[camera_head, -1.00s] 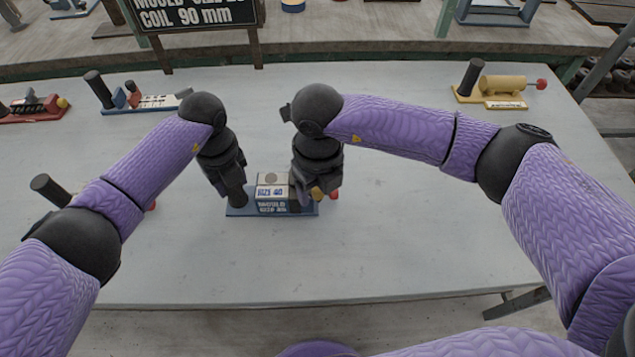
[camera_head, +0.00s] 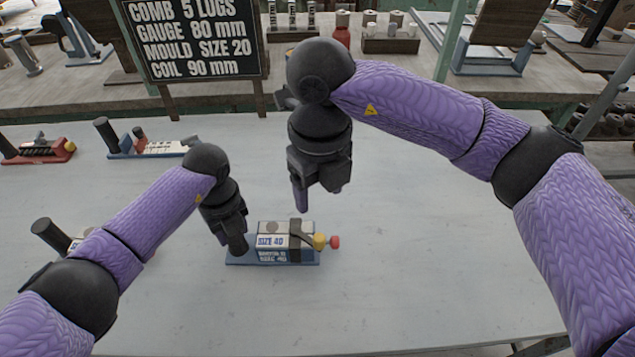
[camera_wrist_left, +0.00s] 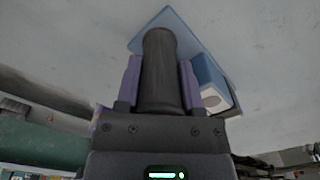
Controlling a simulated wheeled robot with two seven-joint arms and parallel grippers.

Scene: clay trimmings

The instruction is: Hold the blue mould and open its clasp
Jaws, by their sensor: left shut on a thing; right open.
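The blue mould has a flat blue base (camera_head: 245,261) and a pale block (camera_head: 272,241) marked "SIZE 40" on the table. A dark strap (camera_head: 295,238) crosses the block near its right end, beside a yellow knob (camera_head: 319,241) and a red ball (camera_head: 335,242). I cannot tell whether this clasp is open. My left gripper (camera_head: 236,246) is shut on the mould's dark upright handle. In the left wrist view, the handle (camera_wrist_left: 158,75) stands between the purple fingers. My right gripper (camera_head: 302,198) is apart from the mould, above and behind it, and empty.
A sign (camera_head: 195,45) reads "MOULD SIZE 20". A red mould (camera_head: 38,150) and a white-topped mould (camera_head: 155,147) sit at the back left; another (camera_head: 65,240), partly hidden by my left arm, is nearer. The table right of the blue mould is clear.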

